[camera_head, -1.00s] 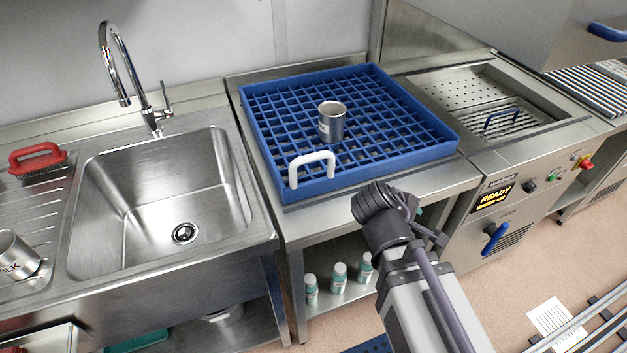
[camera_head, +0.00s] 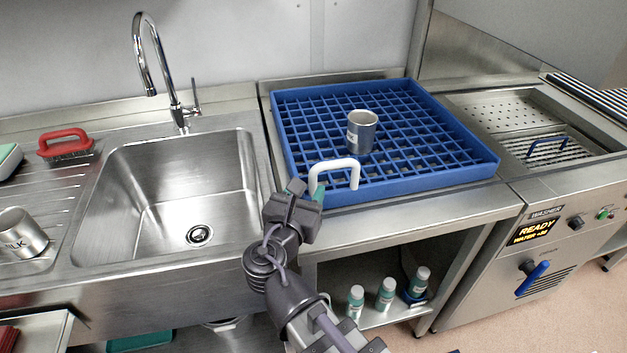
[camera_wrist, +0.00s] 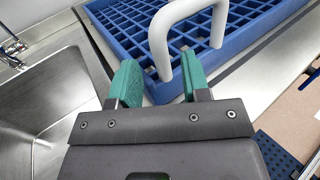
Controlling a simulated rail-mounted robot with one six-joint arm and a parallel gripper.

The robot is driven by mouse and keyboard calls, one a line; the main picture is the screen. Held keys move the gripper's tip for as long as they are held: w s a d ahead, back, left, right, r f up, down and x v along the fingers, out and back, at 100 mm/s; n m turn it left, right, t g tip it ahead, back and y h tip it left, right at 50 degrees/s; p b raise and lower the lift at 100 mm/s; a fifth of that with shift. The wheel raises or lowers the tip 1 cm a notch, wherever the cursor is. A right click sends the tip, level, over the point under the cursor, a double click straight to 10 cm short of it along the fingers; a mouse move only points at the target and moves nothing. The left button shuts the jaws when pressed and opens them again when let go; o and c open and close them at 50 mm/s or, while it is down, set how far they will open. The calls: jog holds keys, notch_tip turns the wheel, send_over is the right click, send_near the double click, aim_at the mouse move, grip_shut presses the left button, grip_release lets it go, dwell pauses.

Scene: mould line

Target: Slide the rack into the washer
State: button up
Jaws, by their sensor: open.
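The blue rack (camera_head: 432,184) sits on the steel counter between the sink and the washer, with a metal cup (camera_head: 361,132) standing upright in it. A white handle (camera_head: 334,166) stands on the rack's near left side. My gripper (camera_head: 306,190) is at the left end of this handle. In the wrist view, my gripper (camera_wrist: 158,82) is open, its green fingers either side of the near leg of the white handle (camera_wrist: 160,48); contact cannot be told. The washer (camera_head: 545,225) is to the right of the rack, its panel reading READY. The rack (camera_wrist: 136,50) also shows in the wrist view.
The sink (camera_head: 190,190) with a tall tap (camera_head: 160,70) is left of the rack. A red brush (camera_head: 65,142) and a fallen cup (camera_head: 20,232) lie on the drainboard. Several bottles (camera_head: 386,294) stand on the shelf below. A blue-handled strainer (camera_head: 548,148) sits in the washer's basin.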

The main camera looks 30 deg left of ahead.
aim_at(312, 184)
jog(key=x, duration=0.4)
jog(key=shift+s, duration=0.1)
grip_shut()
dwell(0.3)
